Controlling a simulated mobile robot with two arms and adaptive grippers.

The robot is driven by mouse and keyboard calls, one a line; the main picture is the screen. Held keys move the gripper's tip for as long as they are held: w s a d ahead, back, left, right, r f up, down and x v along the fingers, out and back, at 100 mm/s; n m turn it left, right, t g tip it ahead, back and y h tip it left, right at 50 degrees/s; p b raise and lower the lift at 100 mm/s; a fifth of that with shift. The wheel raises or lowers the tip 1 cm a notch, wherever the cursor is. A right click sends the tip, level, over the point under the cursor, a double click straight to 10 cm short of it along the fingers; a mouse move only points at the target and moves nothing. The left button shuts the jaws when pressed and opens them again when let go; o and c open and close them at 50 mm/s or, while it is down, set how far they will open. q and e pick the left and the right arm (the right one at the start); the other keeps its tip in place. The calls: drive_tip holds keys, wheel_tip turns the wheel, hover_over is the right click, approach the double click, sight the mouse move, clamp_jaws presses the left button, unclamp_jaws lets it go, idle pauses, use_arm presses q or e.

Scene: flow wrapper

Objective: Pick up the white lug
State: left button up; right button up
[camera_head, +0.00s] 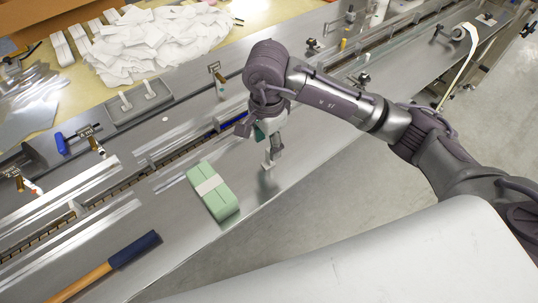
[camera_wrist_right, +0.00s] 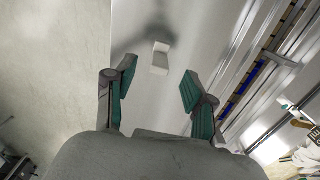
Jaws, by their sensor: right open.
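A small white lug (camera_head: 267,164) stands on the metal table near its front edge, just below my right gripper (camera_head: 266,142). In the right wrist view the white lug (camera_wrist_right: 160,58) shows beyond the gap between the teal-padded fingers of my right gripper (camera_wrist_right: 157,77). The fingers are apart with nothing between them, and I see no contact with the lug. My left gripper is not in view.
A grey tray (camera_head: 139,112) holds two white pieces behind the conveyor channel. White packets (camera_head: 150,40) are heaped at the back.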

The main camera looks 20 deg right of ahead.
sight(268, 151)
drive_tip(key=shift+f, duration=0.75)
wheel_tip(268, 151, down, 4)
drive_tip(key=shift+f+p, duration=0.1)
drive_tip(key=shift+p, duration=0.9)
drive_tip(key=shift+w+d+f, duration=0.1)
drive_tip(key=shift+f, duration=0.45)
drive_tip(key=c, duration=0.9)
